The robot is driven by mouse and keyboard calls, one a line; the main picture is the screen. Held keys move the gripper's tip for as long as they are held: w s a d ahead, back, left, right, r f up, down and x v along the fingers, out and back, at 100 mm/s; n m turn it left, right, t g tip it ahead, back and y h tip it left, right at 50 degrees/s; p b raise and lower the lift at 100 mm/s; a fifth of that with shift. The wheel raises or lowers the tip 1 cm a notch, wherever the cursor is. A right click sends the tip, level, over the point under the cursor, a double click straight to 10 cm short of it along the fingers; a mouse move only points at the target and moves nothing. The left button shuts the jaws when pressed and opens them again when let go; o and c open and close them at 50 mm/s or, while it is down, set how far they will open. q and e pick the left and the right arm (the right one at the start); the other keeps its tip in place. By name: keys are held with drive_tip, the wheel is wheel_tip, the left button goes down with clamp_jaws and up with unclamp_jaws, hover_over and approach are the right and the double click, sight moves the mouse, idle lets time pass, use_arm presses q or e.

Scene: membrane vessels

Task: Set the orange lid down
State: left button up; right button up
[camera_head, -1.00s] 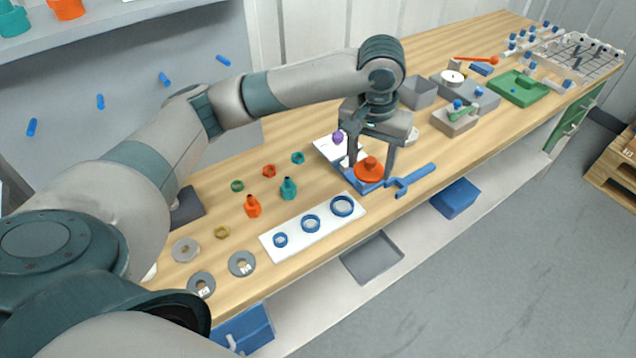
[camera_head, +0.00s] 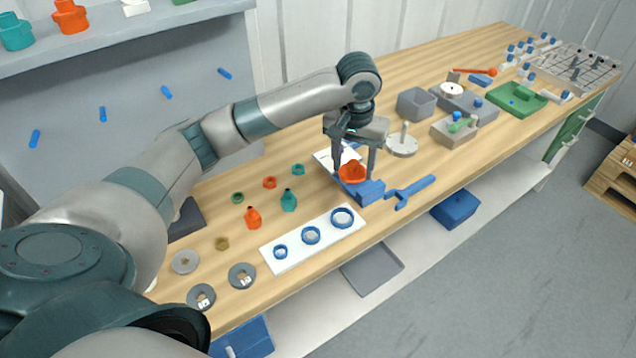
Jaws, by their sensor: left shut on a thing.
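The orange lid (camera_head: 352,172) is between the fingers of my left gripper (camera_head: 354,173), which is shut on it. The lid looks tilted, and it is over or just behind the blue holder (camera_head: 371,191) on the wooden bench. I cannot tell whether the lid touches the holder. A white sheet or plate (camera_head: 324,158) lies behind the gripper, partly hidden by it. My right gripper is not in view.
A blue wrench-shaped tool (camera_head: 411,191) lies right of the holder. A white plate with blue rings (camera_head: 292,252) lies to the left, near the front edge. A grey disc with a post (camera_head: 401,146), a grey bin (camera_head: 416,104) and a green tray (camera_head: 516,97) stand to the right.

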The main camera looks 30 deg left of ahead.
use_arm(q)
drive_tip(key=p, duration=0.2)
hover_over(319, 193)
drive_tip(key=f, duration=0.5)
drive_tip(key=shift+s, duration=0.2)
drive_tip(key=shift+f, duration=0.1)
drive_tip(key=shift+f+p, duration=0.7)
drive_tip(key=shift+f, duration=1.3)
drive_tip(key=o, duration=1.1)
drive_tip(key=shift+f, duration=0.1)
drive_tip(key=shift+c, duration=0.2)
